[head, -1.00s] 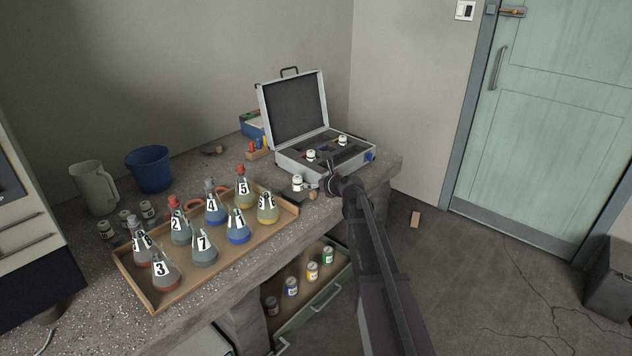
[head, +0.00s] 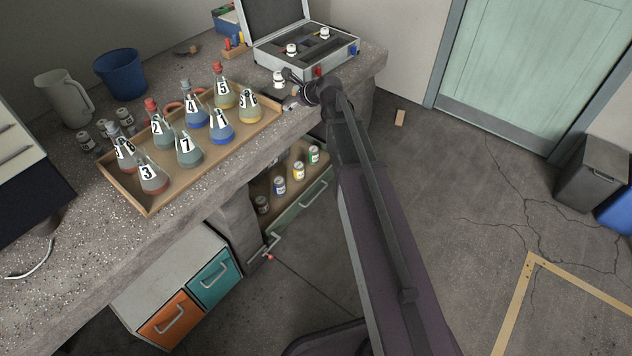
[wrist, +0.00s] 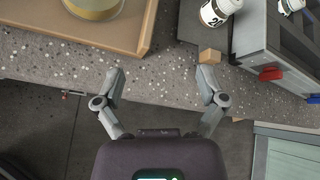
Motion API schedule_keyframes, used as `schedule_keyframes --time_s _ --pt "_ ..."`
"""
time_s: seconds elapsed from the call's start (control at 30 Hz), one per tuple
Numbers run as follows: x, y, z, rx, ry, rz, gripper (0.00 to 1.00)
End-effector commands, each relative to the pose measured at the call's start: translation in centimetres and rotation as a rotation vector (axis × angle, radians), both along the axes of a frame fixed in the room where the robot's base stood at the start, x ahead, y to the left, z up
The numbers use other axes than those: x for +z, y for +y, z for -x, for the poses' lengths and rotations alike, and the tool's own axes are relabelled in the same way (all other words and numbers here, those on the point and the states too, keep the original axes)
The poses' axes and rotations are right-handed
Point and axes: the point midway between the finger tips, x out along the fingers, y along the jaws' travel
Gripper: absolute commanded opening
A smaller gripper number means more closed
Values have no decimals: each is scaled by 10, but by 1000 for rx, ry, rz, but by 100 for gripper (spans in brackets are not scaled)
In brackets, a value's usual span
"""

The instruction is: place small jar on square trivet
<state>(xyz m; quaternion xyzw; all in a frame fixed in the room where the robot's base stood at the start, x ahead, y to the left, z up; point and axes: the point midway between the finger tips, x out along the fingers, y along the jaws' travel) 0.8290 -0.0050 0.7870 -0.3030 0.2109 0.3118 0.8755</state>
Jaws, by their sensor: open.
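A small white-labelled jar (head: 279,79) stands upright by the front left corner of the open case. In the wrist view the jar (wrist: 215,12) is at the top edge, partly cut off. It appears to stand on a flat dark grey square piece (wrist: 188,24), probably the square trivet. My gripper (wrist: 161,78) is open and empty over the bench's front edge, left of and nearer than the jar. In the head view my gripper (head: 299,93) is small and close to the jar, partly hidden by my arm.
A wooden tray (head: 136,203) of numbered flasks lies left. The case (head: 263,55) holds two similar jars; more jars (head: 125,117) stand near the mug. A small wooden block (wrist: 209,55) lies near the right finger. An open drawer (head: 300,205) with jars is below.

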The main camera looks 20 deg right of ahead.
Motion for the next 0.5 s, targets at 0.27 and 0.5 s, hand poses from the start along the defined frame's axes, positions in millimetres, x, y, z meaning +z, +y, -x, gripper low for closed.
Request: schedule_keyframes --time_s 0.27,0.5 --pt "-33 22 75 420 -15 440 91" --pt "-56 28 139 821 -21 756 91"
